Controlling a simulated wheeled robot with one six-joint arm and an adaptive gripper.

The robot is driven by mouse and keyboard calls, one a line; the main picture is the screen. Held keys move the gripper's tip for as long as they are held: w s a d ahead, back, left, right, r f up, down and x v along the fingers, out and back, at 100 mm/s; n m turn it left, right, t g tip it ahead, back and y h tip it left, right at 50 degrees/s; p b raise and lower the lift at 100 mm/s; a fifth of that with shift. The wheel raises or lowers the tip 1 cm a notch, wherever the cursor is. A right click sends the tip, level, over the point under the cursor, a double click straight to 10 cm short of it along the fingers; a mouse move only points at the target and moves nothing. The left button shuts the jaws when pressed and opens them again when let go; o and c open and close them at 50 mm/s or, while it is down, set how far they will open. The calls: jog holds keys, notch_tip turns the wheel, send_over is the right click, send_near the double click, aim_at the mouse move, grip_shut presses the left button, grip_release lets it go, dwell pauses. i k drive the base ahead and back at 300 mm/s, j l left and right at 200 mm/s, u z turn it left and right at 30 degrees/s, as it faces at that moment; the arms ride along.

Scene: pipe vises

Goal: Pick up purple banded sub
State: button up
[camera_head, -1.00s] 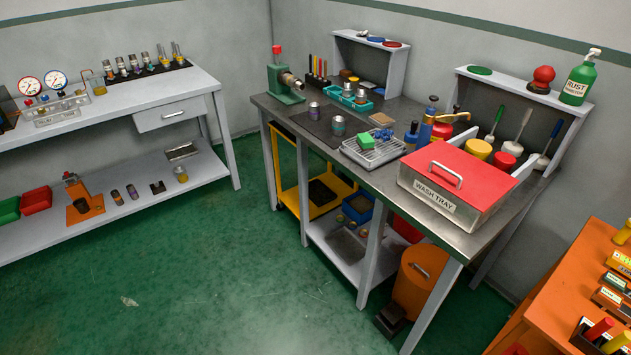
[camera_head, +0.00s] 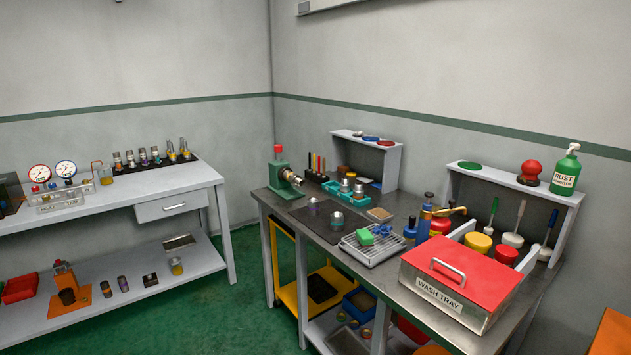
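A small metal cylinder with a purple band (camera_head: 313,207) stands on a dark mat (camera_head: 300,218) on the steel bench. A second banded metal cylinder (camera_head: 336,220) stands beside it; its band colour is hard to tell. Another dark cylinder with a purplish band (camera_head: 123,284) stands on the lower shelf of the left bench. Several small banded cylinders stand in a row on a black strip (camera_head: 158,163) on the left bench; their bands are too small to read surely. My gripper is not in view.
On the steel bench (camera_head: 402,222) are a green vise (camera_head: 280,172), a teal tray (camera_head: 351,197), a wire rack (camera_head: 371,252) and a red-lidded wash tray (camera_head: 450,278). A yellow cart (camera_head: 287,292) stands under it. Green floor (camera_head: 240,300) is clear between the benches.

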aim_at(313, 206)
jog(key=i+j+u, duration=0.2)
jog(key=i, duration=0.3)
jog(key=i+j+u, duration=0.15)
jog(key=i+j, duration=0.15)
jog(key=i, duration=0.25)
jog(key=i+j+u, duration=0.2)
jog(key=i, duration=0.35)
